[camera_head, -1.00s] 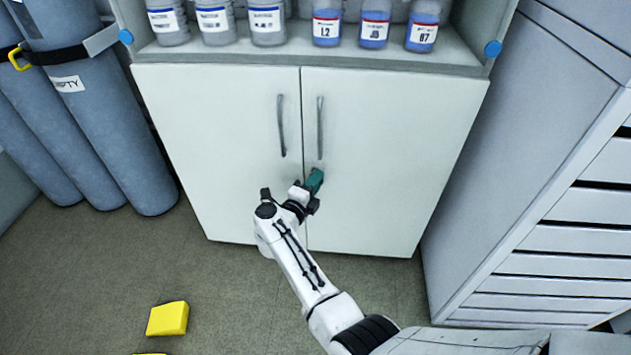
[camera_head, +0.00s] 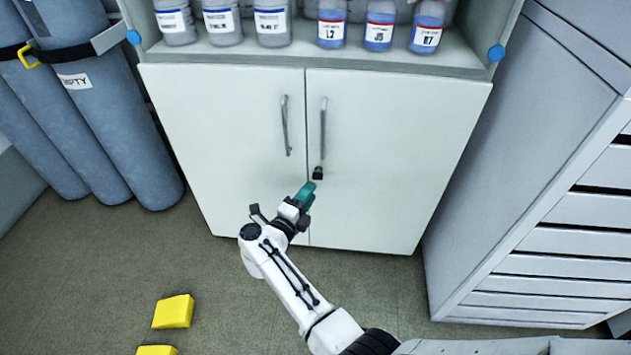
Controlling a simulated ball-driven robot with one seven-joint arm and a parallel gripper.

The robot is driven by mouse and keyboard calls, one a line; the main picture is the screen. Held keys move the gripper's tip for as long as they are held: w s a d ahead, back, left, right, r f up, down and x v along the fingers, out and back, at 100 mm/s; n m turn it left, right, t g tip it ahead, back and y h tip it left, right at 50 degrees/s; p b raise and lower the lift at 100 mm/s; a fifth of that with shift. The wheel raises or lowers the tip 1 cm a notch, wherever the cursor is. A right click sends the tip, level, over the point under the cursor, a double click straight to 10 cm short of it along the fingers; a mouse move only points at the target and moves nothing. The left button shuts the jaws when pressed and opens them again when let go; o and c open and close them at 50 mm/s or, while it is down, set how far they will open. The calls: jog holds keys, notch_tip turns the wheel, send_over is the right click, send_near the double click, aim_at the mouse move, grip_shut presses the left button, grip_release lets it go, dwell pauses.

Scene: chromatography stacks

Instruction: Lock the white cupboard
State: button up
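The white cupboard (camera_head: 400,165) stands ahead, and both its doors look shut, with a thin dark seam between them. A small black fitting, which looks like a lock, (camera_head: 318,173) sits on the right door just below its handle (camera_head: 323,130). The finger opening is too small to make out.
Bottles (camera_head: 331,28) stand on the shelf above the cupboard. Grey cylinders (camera_head: 105,110) are at left and a grey drawer cabinet (camera_head: 500,200) is close at right. Yellow blocks (camera_head: 173,311) lie on the floor at lower left.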

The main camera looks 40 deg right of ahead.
jog(key=shift+p+v, duration=0.35)
jog(key=shift+v, duration=1.85)
